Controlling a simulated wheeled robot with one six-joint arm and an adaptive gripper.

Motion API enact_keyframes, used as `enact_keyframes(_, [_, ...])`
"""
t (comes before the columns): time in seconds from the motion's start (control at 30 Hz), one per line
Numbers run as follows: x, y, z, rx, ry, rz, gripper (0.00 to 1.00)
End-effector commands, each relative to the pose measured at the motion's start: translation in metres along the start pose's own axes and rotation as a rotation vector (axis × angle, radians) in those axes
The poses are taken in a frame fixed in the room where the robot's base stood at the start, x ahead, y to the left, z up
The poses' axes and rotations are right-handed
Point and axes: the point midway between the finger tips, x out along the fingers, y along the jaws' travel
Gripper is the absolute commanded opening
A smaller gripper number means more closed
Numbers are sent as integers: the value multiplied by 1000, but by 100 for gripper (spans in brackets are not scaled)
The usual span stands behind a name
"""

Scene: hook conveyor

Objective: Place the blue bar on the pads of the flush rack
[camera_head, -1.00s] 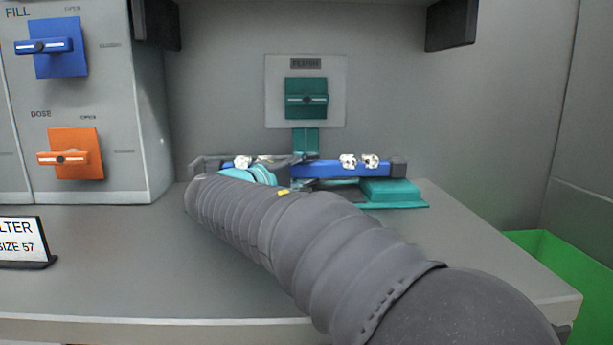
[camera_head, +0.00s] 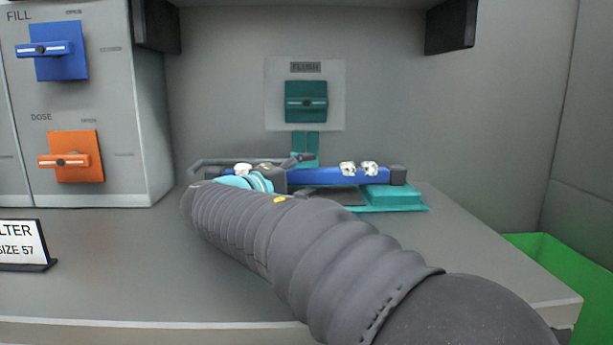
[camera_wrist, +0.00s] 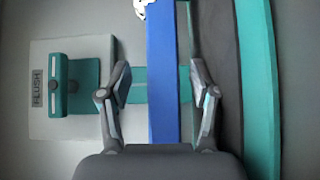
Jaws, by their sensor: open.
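The blue bar (camera_head: 325,175) lies level across the teal flush rack (camera_head: 415,206), with its right underside seeming to rest on the right pad (camera_head: 385,195). White pieces sit on top near both ends, and its right end is dark. My arm and gripper hide its left part and the left pad. My gripper (camera_head: 302,172) is over the bar's middle. In the wrist view, the open fingers (camera_wrist: 162,88) stand on either side of the bar (camera_wrist: 162,60), with a gap on both sides. A teal strip of the rack (camera_wrist: 258,90) runs beside the bar.
The FLUSH panel with a teal handle (camera_head: 306,102) is on the wall just behind the rack. A grey cabinet with blue (camera_head: 58,50) and orange (camera_head: 70,158) handles stands at left. A sign (camera_head: 22,245) stands front left. A green bin (camera_head: 560,270) is at right.

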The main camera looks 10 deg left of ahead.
Motion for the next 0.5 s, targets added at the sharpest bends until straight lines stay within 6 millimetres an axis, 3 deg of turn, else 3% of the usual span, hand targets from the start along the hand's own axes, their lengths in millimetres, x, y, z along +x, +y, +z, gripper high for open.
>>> enact_keyframes(0.5, [-95, 0, 0, 0, 4, 0, 64])
